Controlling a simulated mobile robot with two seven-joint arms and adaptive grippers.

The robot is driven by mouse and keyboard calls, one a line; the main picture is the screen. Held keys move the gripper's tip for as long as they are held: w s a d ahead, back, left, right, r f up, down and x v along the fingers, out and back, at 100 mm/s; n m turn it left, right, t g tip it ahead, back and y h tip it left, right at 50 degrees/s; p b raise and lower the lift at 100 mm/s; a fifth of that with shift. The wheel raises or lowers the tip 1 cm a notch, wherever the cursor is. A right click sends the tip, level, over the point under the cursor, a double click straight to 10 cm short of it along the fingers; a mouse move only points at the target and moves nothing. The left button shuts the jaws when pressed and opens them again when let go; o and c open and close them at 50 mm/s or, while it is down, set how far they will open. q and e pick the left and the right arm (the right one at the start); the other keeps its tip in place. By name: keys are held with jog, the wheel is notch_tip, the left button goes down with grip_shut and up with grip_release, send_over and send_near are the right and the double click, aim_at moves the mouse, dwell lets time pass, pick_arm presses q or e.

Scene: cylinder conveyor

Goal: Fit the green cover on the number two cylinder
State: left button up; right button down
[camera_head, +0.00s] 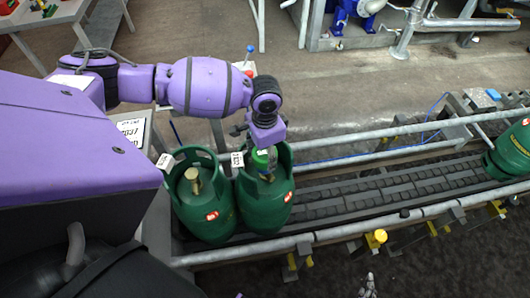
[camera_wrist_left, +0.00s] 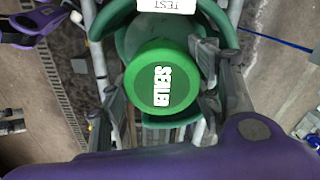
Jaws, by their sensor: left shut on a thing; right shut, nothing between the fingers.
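Two green gas cylinders stand side by side on the conveyor: a left one (camera_head: 205,212) with a bare brass valve, and a second one (camera_head: 265,208) to its right. My left gripper (camera_head: 263,157) points down into the second cylinder's collar. It is shut on the green cover (camera_wrist_left: 148,63), a round cap marked "SEALER", with a finger on each side in the left wrist view. The cover is over the valve area; I cannot tell whether it touches the valve. My right gripper (camera_head: 368,287) is shut and empty at the bottom edge.
Another green cylinder (camera_head: 512,150) stands far right on the conveyor (camera_head: 385,185). The belt between is clear. A table (camera_head: 45,18) stands at the top left.

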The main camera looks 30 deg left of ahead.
aim_at(265, 162)
pick_arm(q)
jog(key=shift+f, duration=0.6)
pick_arm(e)
jog(key=shift+s+f, duration=0.15)
jog(key=shift+f, duration=0.1)
pick_arm(q)
jog(key=shift+f, duration=0.1)
pick_arm(e)
jog(key=shift+s+f, duration=0.1)
pick_arm(q)
jog(key=shift+f+b, duration=0.3)
jog(key=shift+f, duration=0.35)
pick_arm(e)
jog(key=shift+s+f, duration=0.4)
jog(key=shift+s, duration=0.2)
pick_arm(q)
jog(key=shift+f, duration=0.65)
pick_arm(e)
jog(key=shift+w+f, duration=0.15)
pick_arm(q)
jog(key=shift+f, duration=0.3)
pick_arm(e)
jog(key=shift+f+g, duration=0.15)
jog(key=shift+g, duration=0.15)
pick_arm(q)
jog(key=o, duration=1)
pick_arm(e)
jog(key=shift+s, duration=0.4)
jog(key=shift+f, duration=0.1)
